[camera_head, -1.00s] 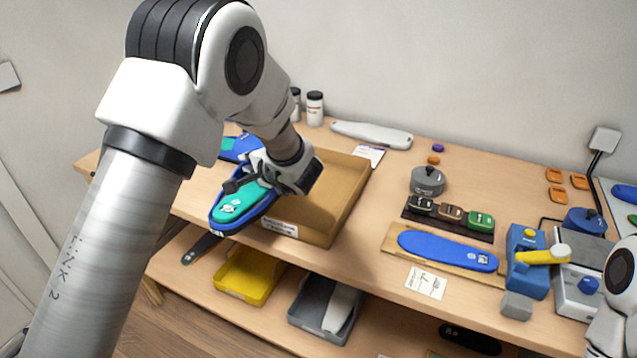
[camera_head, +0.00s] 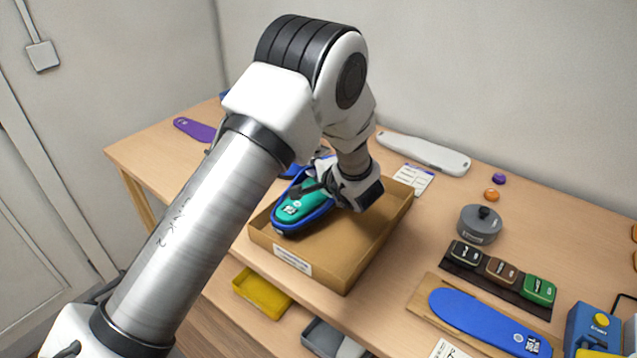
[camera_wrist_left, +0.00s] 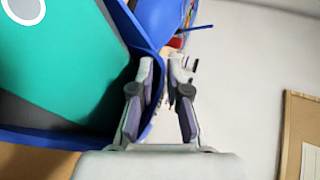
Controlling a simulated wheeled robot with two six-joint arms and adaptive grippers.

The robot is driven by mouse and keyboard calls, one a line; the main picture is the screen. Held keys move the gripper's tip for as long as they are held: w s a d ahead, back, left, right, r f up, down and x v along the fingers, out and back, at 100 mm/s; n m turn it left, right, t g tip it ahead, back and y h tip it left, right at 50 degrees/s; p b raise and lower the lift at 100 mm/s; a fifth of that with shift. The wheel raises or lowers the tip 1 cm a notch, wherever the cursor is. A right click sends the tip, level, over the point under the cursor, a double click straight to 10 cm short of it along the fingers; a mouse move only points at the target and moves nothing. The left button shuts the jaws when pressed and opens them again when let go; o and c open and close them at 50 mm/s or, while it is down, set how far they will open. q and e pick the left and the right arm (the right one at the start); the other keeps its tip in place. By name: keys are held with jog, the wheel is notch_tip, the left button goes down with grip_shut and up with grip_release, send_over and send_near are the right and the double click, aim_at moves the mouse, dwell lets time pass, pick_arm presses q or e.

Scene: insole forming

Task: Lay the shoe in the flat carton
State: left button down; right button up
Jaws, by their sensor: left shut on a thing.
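The blue shoe with a teal insole (camera_head: 296,210) is over the left part of the flat carton (camera_head: 370,243), lying lengthwise toward its front left. I cannot tell whether it touches the carton floor. My left gripper (camera_head: 328,190) is shut on the shoe's edge at its right side. In the left wrist view the gripper fingers (camera_wrist_left: 163,75) are at the shoe's blue rim, and the teal insole (camera_wrist_left: 70,65) fills the left side. My arm hides part of the area behind the shoe. My right gripper is out of view.
A grey lidded pot (camera_head: 480,226), small coloured blocks on a dark strip (camera_head: 500,270) and a blue insole on a board (camera_head: 478,318) stand right of the carton. A pale long last (camera_head: 425,153) lies behind. A purple insole (camera_head: 195,130) lies at the far left.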

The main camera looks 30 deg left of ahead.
aim_at(314, 182)
pick_arm(q)
notch_tip(314, 182, down, 3)
jog(key=shift+f, duration=0.1)
jog(key=c, duration=1.2)
grip_release()
jog(key=shift+o, duration=0.2)
jog(key=shift+d+r, duration=0.1)
jog(key=shift+r, duration=0.1)
jog(key=p+v, duration=0.5)
jog(key=shift+r, duration=0.45)
jog(key=f+p+v, duration=0.1)
jog(key=p+v, duration=0.4)
jog(key=v, duration=0.1)
jog(key=shift+s+d, duration=0.25)
jog(key=shift+d, duration=0.05)
